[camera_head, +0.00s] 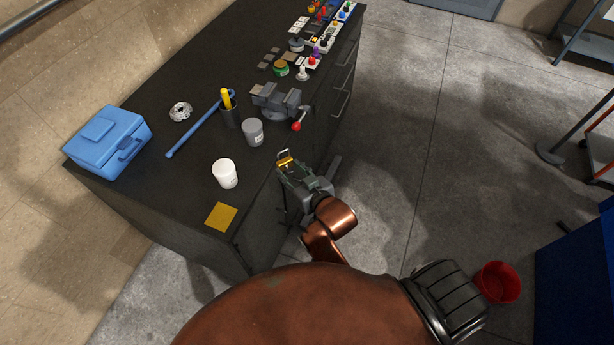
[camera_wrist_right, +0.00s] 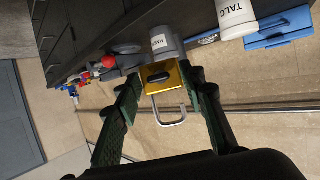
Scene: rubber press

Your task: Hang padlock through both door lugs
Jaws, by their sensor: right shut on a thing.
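My right gripper (camera_head: 291,170) is shut on a padlock (camera_head: 286,161) beside the front edge of the dark workbench (camera_head: 190,215). In the right wrist view the padlock's brass-yellow body (camera_wrist_right: 154,86) sits between the green finger pads of my right gripper (camera_wrist_right: 163,80). Its silver U-shaped shackle (camera_wrist_right: 184,114) points toward the wrist camera, and a dark keyway side faces it. In the head view the shackle shows as a small bright loop above the body. The two door lugs cannot be made out in either view. My left gripper is not in view.
The bench top holds a blue toolbox (camera_head: 107,140), a white tub (camera_head: 225,174), a grey tub (camera_head: 252,132), a vise (camera_head: 277,101) with a red-knobbed handle, and a yellow square (camera_head: 221,217). A red bucket (camera_head: 497,283) stands on the floor. The floor right of the bench is mostly open.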

